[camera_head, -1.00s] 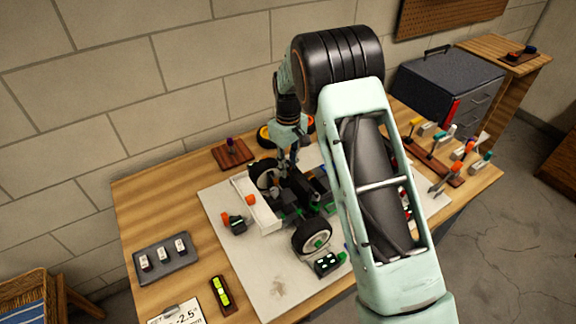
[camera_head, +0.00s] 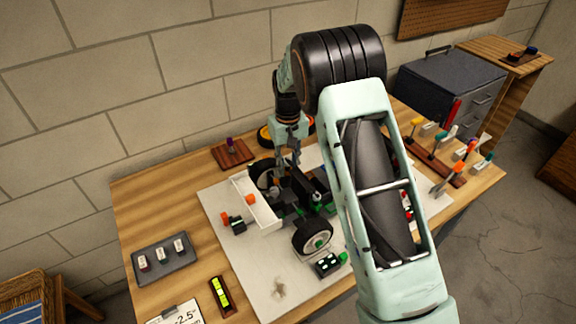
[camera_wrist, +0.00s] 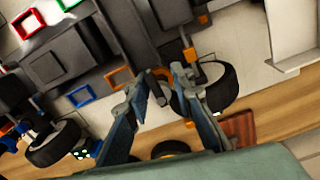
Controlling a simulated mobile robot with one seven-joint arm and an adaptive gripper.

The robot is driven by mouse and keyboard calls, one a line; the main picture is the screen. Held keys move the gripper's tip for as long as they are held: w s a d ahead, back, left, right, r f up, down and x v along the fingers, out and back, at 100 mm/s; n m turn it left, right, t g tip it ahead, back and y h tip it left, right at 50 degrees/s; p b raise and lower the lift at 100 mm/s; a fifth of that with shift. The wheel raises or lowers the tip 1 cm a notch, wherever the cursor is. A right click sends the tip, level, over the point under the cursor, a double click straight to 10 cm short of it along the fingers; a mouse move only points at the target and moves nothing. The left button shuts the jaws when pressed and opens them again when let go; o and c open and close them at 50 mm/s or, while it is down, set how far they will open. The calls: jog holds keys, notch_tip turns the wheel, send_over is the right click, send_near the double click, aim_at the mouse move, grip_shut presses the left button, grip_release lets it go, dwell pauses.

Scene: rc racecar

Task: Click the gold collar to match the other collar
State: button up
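The racecar (camera_head: 300,195) stands on a pale mat, its white wing panel (camera_head: 262,205) facing left. In the wrist view, a small gold-orange collar (camera_wrist: 190,54) sits on a dark rod beside a black wheel (camera_wrist: 214,88). My gripper (camera_wrist: 168,78) is over the car, fingers parted, with the collar just beyond the right fingertip. I see nothing clearly held. In the head view my gripper (camera_head: 290,158) is above the car's far side, and my forearm hides the car's right part.
A wooden block with a purple knob (camera_head: 232,155) lies behind the mat. A grey tray with tags (camera_head: 165,260), a yellow level (camera_head: 220,297) and a card (camera_head: 180,314) are at front left. A tool rack (camera_head: 435,165) and toolbox (camera_head: 440,85) stand right. The mat's front (camera_head: 250,270) is partly clear.

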jog(key=o, duration=0.4)
notch_tip(320, 180, up, 12)
jog(key=shift+r, duration=0.1)
dwell(0.4)
dwell(0.3)
